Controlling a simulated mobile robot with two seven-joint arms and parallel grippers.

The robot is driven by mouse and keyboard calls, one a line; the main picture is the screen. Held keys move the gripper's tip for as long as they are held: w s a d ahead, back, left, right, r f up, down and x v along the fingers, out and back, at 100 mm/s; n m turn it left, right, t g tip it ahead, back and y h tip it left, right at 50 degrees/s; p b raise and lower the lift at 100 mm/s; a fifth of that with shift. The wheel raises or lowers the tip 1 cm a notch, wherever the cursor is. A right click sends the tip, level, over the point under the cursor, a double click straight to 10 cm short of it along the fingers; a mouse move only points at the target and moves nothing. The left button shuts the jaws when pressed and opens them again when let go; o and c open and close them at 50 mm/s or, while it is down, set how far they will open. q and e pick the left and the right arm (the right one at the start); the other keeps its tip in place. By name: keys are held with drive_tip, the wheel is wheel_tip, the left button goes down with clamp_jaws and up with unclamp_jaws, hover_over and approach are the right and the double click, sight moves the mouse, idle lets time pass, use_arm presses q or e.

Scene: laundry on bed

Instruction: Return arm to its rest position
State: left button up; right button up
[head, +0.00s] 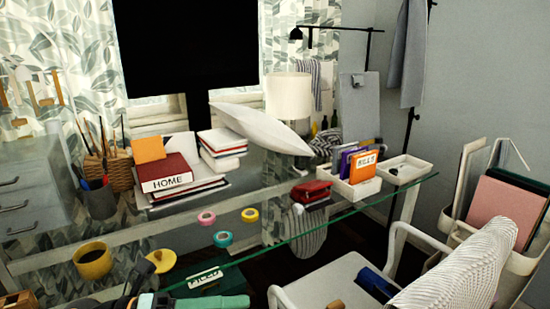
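Neither of my grippers can be made out in the head view, so their pose and any contents are not shown. A glass-topped desk (290,240) fills the middle of the view. A teal and dark tool-like object (215,301) is cut off by the bottom edge at the left; I cannot tell exactly what it is.
Stacked books (168,178), a yellow mug (93,261), tape rolls (223,239), a red stapler-like item (311,192) and a white tray (404,169) are on the desk. A white chair (330,283) stands at the front right.

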use_arm(q)
drive_tip(key=w+a+f+n+t+y, duration=0.35)
drive_tip(key=f+n+t+y, duration=0.3)
drive_tip(key=n, duration=0.75)
drive_tip(key=w+a+f+n+t+y, duration=0.2)
drive_tip(key=a+f+n+t+y, duration=0.25)
drive_tip(key=f+n+t, duration=0.6)
drive_tip(key=s+d+f+n+g+y, duration=0.1)
drive_tip(key=s+f+n+g+y, duration=0.3)
drive_tip(key=s+f+n+g, duration=0.9)
drive_tip(key=s+a+r+m+t+p, duration=0.2)
drive_tip(key=r+p, duration=0.5)
drive_tip(key=p, duration=0.7)
drive_tip(key=shift+s+a+r+t+y+p, duration=0.15)
drive_tip(key=shift+a+t+y+p, duration=0.2)
drive_tip(key=shift+a, duration=0.25)
use_arm(e)
drive_tip(key=s+d+r+h, duration=0.1)
drive_tip(key=s+d+r, duration=0.1)
drive_tip(key=r, duration=0.8)
drive_tip(key=shift+d+r+m, duration=0.35)
drive_tip(key=shift+d+m, duration=0.05)
drive_tip(key=shift+d, duration=0.2)
